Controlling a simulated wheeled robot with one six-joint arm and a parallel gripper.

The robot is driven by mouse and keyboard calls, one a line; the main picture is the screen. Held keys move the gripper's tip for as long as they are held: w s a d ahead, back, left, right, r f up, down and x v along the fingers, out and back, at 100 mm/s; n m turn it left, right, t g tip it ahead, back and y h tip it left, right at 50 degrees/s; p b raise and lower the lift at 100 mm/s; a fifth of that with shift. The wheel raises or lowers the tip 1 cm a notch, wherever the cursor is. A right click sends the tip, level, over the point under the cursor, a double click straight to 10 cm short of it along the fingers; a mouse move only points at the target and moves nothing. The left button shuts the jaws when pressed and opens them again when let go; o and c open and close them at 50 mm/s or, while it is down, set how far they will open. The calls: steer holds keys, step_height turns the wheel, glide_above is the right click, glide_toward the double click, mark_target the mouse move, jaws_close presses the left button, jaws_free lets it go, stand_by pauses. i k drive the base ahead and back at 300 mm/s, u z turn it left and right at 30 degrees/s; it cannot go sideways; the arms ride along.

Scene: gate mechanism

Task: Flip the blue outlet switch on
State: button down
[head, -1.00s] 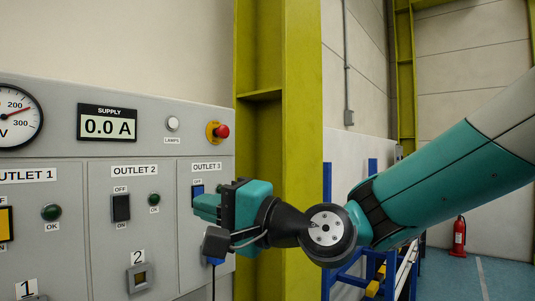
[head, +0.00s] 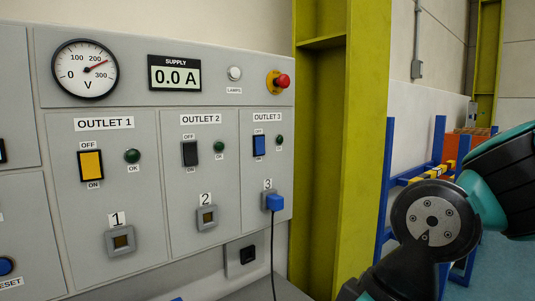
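The blue switch (head: 259,145) is on the grey panel under the OUTLET 3 label (head: 267,117), between an OFF label above and a label below too small to read. It is fully visible with nothing in front. I cannot tell which half is pressed in. A dark green lamp (head: 279,139) is to its right and does not look lit. My gripper's fingers are out of view. Only my wrist and arm show, at the lower right, well apart from the panel.
A blue plug (head: 274,202) with a hanging black cable sits in socket 3. A yellow switch (head: 91,165) and a black switch (head: 190,153) are to the left. A red button (head: 281,80) sits above. A yellow-green column (head: 340,160) stands right of the panel.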

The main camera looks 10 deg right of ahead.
mark_target(259, 146)
steer(key=z, duration=0.55)
steer(key=k, duration=0.6)
steer(key=z, duration=0.55)
steer(key=i, duration=0.75)
steer(key=u, duration=0.85)
steer(key=i, duration=0.4)
steer(key=u, duration=0.5)
